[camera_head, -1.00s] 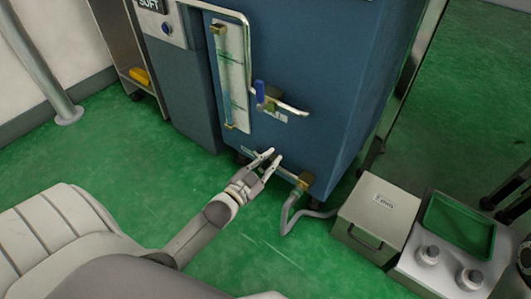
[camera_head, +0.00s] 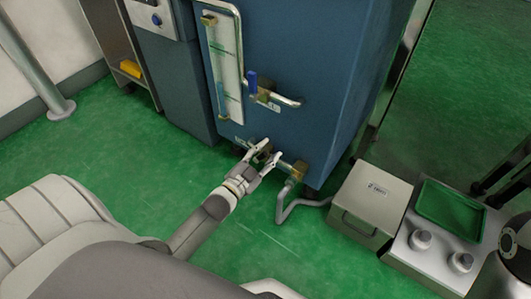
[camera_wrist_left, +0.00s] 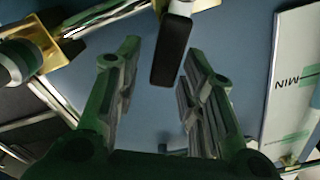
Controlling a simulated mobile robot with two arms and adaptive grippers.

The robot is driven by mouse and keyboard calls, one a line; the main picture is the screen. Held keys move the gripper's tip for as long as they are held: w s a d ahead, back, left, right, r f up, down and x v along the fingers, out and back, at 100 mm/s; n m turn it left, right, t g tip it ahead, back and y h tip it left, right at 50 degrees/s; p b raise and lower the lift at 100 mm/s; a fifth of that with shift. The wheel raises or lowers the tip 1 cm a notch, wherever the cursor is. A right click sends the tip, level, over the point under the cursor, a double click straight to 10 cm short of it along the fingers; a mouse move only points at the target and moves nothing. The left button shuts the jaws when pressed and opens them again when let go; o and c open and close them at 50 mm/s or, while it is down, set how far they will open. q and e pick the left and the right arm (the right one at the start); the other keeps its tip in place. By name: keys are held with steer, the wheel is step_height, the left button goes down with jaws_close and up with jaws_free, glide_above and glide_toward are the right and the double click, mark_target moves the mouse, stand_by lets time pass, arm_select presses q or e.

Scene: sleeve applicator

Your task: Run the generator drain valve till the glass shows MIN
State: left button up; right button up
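The blue generator cabinet (camera_head: 300,55) carries a tall sight glass (camera_head: 226,70) on its front; the water level in it is too small to read. The wrist view shows the gauge plate's MIN mark (camera_wrist_left: 291,83), turned on its side. The drain pipe with its brass fitting (camera_head: 298,171) is low on the cabinet. My left gripper (camera_head: 267,153) is at this pipe, fingers apart. In the left wrist view, a black lever handle (camera_wrist_left: 172,50) lies between or just beyond the open fingertips; contact is unclear. My right gripper is not in view.
A blue-handled valve (camera_head: 252,83) with a bent pipe sits above my gripper. Green floor is clear at left.

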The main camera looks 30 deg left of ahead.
arm_select(q)
steer(key=s, duration=1.2)
steer(key=shift+a, duration=0.45)
